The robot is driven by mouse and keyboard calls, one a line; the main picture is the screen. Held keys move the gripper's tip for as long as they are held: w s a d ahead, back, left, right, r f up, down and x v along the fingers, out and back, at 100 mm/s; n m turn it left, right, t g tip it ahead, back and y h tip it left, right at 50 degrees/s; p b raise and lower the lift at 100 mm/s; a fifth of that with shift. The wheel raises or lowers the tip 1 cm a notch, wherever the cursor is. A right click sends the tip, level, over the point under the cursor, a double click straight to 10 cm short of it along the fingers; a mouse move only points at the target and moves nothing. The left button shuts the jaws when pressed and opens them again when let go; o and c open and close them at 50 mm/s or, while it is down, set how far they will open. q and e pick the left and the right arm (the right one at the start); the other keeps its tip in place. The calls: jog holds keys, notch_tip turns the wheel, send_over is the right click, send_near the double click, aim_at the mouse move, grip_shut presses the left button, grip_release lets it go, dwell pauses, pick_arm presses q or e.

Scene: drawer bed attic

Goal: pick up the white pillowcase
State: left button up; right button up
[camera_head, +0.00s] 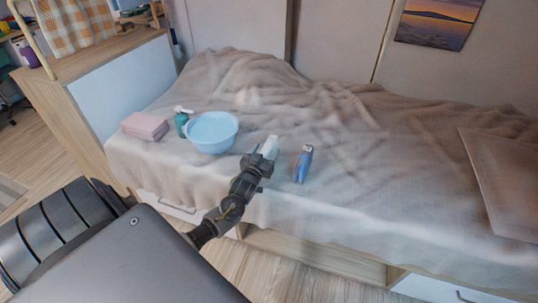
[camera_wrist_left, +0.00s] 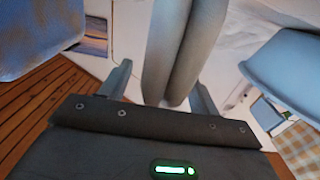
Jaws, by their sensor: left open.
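The white pillowcase (camera_head: 271,144) appears as a small pale folded bundle on the bed, right of the light blue basin. My left gripper (camera_head: 262,155) is at its near end and partly hides it. In the left wrist view, the pillowcase (camera_wrist_left: 183,45) shows as two pale grey folds side by side. They stand between and beyond the two spread fingers of my left gripper (camera_wrist_left: 160,90). The left gripper is open; whether a finger touches the cloth I cannot tell. My right gripper is in neither view.
The light blue basin (camera_head: 211,132) stands close on the left, with a green pump bottle (camera_head: 182,124) and folded pink cloth (camera_head: 145,126) beyond it. A blue object (camera_head: 303,164) stands close on the right. The rumpled bedspread (camera_head: 400,185) has free room farther right.

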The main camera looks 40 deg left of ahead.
pick_arm(q)
jog(key=shift+w+a, duration=0.2)
jog(key=shift+w, duration=0.45)
jog(key=c, duration=1.1)
